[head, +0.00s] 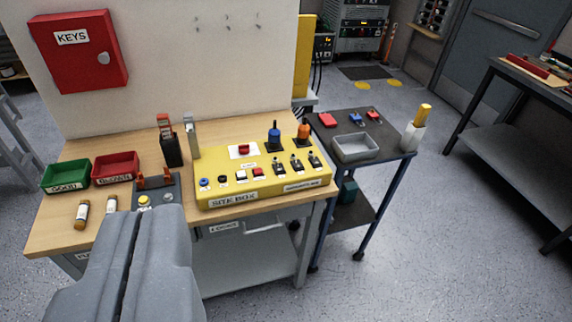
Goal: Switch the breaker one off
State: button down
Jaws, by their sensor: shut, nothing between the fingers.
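The yellow site box (218,178) sits on the wooden bench, right of centre. Near its right front are several black toggle switches, including a left one (278,167), a middle one (296,164) and a right one (314,160). I cannot tell which is breaker one, because their labels are too small to read, and their positions are unclear. My gripper (137,214) is at the lower left, its two grey fingers shut and empty. It appears in front of the bench's front left part, apart from the site box and left of the switches.
A dark control box (170,190) with a yellow button lies beyond my fingertips. Green (66,174) and red (115,167) bins stand left. A black holder (171,150) and blue (273,136) and orange (303,132) knobs stick up.

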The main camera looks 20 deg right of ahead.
aim_at(279, 168)
jog(key=z, duration=0.05)
jog(key=i, duration=1)
jog(key=u, duration=0.05)
